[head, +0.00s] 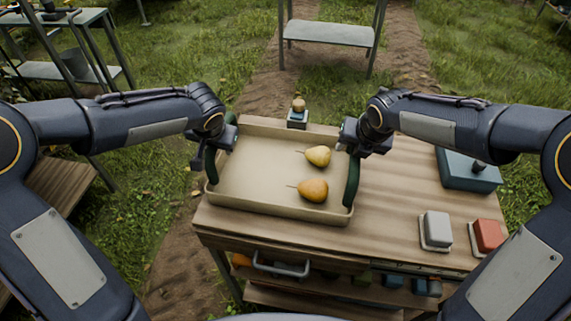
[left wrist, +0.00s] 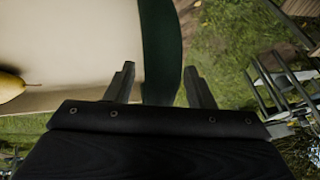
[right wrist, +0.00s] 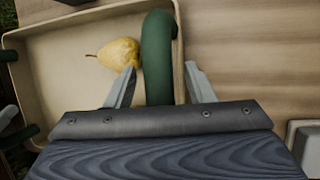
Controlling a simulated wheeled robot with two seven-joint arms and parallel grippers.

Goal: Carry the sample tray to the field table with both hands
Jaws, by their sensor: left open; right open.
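The beige sample tray (head: 250,208) lies on the wooden table with two yellow pears in it, one upper (head: 318,156) and one lower (head: 313,190). It has a dark green handle at each side. My left gripper (head: 212,150) is at the left handle (head: 211,164); in the left wrist view its open fingers (left wrist: 158,85) stand on either side of the green handle (left wrist: 160,50). My right gripper (head: 357,146) is at the right handle (head: 352,181); in the right wrist view its open fingers (right wrist: 160,85) straddle the green handle (right wrist: 157,50). I cannot tell whether the fingers touch the handles.
The wooden table (head: 400,205) carries a small scale-like device (head: 298,113) behind the tray, a blue-grey box (head: 467,170), a white block (head: 436,230) and a red block (head: 487,236) at right. A grey table (head: 329,33) stands beyond on the dirt path; a metal shelf (head: 60,20) stands far left.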

